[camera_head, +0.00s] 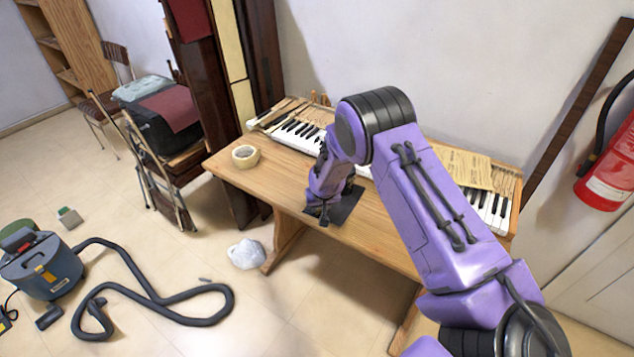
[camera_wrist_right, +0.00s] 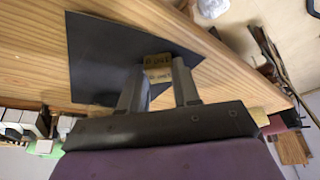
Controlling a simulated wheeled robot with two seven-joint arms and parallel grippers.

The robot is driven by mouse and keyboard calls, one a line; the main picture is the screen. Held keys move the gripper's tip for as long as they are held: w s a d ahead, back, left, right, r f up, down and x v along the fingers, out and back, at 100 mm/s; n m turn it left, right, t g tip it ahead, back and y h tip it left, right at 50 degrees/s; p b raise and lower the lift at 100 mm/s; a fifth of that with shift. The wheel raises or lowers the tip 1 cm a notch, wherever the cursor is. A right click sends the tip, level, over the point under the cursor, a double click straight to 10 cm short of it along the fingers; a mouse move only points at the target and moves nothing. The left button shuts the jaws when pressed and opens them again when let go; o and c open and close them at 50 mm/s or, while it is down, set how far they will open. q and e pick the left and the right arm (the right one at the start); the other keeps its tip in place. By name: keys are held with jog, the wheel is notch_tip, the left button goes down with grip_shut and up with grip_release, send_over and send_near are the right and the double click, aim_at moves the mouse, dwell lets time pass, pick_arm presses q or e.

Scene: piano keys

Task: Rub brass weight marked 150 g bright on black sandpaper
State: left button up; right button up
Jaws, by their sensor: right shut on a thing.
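A small brass weight (camera_wrist_right: 157,70) is between the fingers of my right gripper (camera_wrist_right: 158,82) in the right wrist view. Dark marks show on two of its faces, too blurred to read surely. The black sandpaper (camera_wrist_right: 97,50) lies on the wooden table behind it. I cannot tell whether the weight touches the sheet. In the head view my right gripper (camera_head: 324,207) points down over the sandpaper (camera_head: 347,205) near the table's front edge, and its wrist hides part of the sheet; the weight cannot be made out there. My left gripper is not in view.
The wooden table (camera_head: 265,187) has a roll of tape (camera_head: 245,156) at its left. Piano keys (camera_head: 299,129) run along the back, partly behind my right arm. A paper sheet (camera_head: 466,168) lies at the right. A white crumpled thing (camera_head: 246,254) and a vacuum cleaner (camera_head: 42,267) are on the floor.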

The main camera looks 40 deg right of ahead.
jog(key=shift+s+d, duration=0.2)
jog(key=shift+s, duration=0.25)
jog(key=shift+s+d+r+p, duration=0.15)
jog(key=shift+r+p, duration=0.15)
jog(key=shift+p, duration=0.15)
jog(key=shift+r, duration=0.75)
pick_arm(q)
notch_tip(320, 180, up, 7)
jog(key=p, duration=0.6)
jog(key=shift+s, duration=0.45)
pick_arm(e)
notch_tip(320, 180, up, 6)
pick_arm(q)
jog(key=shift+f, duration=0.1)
